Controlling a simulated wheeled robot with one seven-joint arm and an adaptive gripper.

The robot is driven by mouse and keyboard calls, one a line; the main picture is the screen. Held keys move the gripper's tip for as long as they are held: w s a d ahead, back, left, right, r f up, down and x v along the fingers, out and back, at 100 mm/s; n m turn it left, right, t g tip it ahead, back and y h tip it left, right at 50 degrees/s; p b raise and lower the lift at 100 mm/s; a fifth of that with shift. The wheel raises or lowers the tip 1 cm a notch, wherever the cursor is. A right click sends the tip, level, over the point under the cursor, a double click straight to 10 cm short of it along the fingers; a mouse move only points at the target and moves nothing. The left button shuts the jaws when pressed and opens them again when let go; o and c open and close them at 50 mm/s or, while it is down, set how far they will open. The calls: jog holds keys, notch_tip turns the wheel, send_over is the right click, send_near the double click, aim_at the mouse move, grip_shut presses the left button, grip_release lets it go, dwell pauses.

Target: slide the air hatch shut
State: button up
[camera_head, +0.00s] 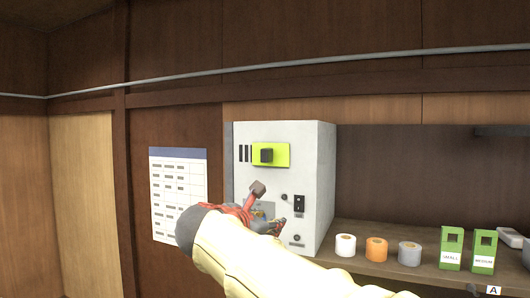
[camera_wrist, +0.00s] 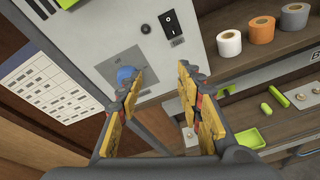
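The air hatch (camera_head: 271,155) is a yellow-green plate with a dark square knob, high on the front of a pale grey control box (camera_head: 319,185). Dark vent slots show uncovered to the left of the plate. In the wrist view only a sliver of yellow-green shows at the top left edge. My gripper (camera_head: 268,208) is in front of the lower part of the box, below the hatch. Its two yellow-padded fingers (camera_wrist: 158,98) are spread apart, with nothing held between them.
A black switch (camera_head: 299,203) is right of my gripper on the box. On the shelf to the right stand white (camera_head: 345,245), orange (camera_head: 376,249) and grey (camera_head: 409,253) rolls and two green holders (camera_head: 452,249). A chart (camera_head: 179,195) hangs on the left wall.

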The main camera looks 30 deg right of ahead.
aim_at(263, 156)
jog(key=w+r+n+h+p, duration=0.1)
jog(key=w+r, duration=0.1)
jog(key=r, duration=0.3)
jog(key=w+r+n+t+p, duration=0.1)
jog(key=w+r+n+p, duration=0.1)
jog(key=r, duration=0.3)
jog(key=w+r+n+h+p, duration=0.1)
jog(key=r+p, duration=0.1)
jog(key=r, duration=0.3)
jog(key=shift+w+a+r+t+h, duration=0.1)
jog(key=shift+w+a+t+h, duration=0.2)
jog(key=shift+w, duration=0.1)
jog(key=shift+p+x, duration=1.05)
jog(key=shift+x, duration=2.55)
jog(key=shift+c, duration=0.3)
grip_shut()
